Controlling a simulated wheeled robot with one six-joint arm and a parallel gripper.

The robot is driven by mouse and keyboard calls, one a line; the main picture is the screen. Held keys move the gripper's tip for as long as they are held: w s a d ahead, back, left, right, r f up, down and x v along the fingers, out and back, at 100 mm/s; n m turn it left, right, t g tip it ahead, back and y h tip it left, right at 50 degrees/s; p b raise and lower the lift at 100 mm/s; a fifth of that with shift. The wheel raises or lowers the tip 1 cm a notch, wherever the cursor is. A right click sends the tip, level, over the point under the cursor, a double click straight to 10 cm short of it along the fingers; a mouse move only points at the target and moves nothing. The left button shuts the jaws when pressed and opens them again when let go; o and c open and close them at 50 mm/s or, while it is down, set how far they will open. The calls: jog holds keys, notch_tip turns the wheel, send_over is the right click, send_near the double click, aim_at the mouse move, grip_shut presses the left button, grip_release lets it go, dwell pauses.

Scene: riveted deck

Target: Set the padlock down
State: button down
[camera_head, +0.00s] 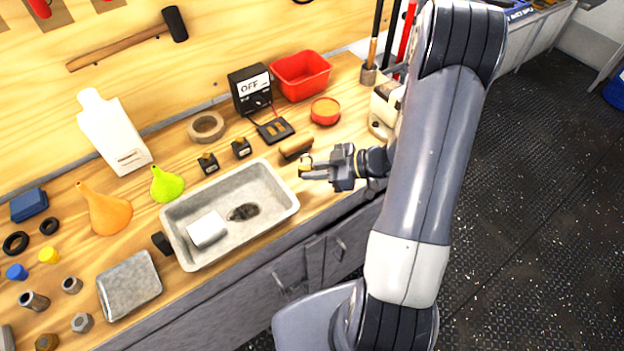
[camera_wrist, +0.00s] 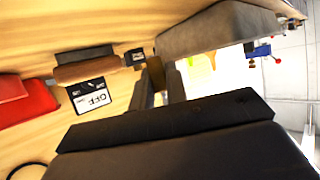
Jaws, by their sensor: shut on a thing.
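My gripper (camera_head: 307,168) is over the front part of the wooden bench, to the right of the grey metal tray (camera_head: 287,197). It is shut on a small brass-coloured thing, which I take to be the padlock (camera_head: 305,160). In the wrist view the padlock (camera_wrist: 156,73) shows as a narrow brownish shape between the fingers, and most of it is hidden. I cannot tell whether it touches the bench.
A wooden-handled tool (camera_head: 296,147) lies just behind my gripper. Two small black boxes (camera_head: 208,163) (camera_head: 242,148), a red tin (camera_head: 325,111), a red bin (camera_head: 301,76) and a meter marked OFF (camera_head: 250,90) stand farther back. Bare wood shows right of the tray.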

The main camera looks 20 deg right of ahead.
aim_at(313, 188)
jog(key=shift+f, duration=2.05)
jog(key=shift+f, duration=0.1)
jog(key=shift+f, duration=0.15)
jog(key=c, duration=1.4)
grip_release()
jog(key=shift+r, duration=0.3)
jog(key=b+v, duration=0.1)
jog(key=v, duration=1.1)
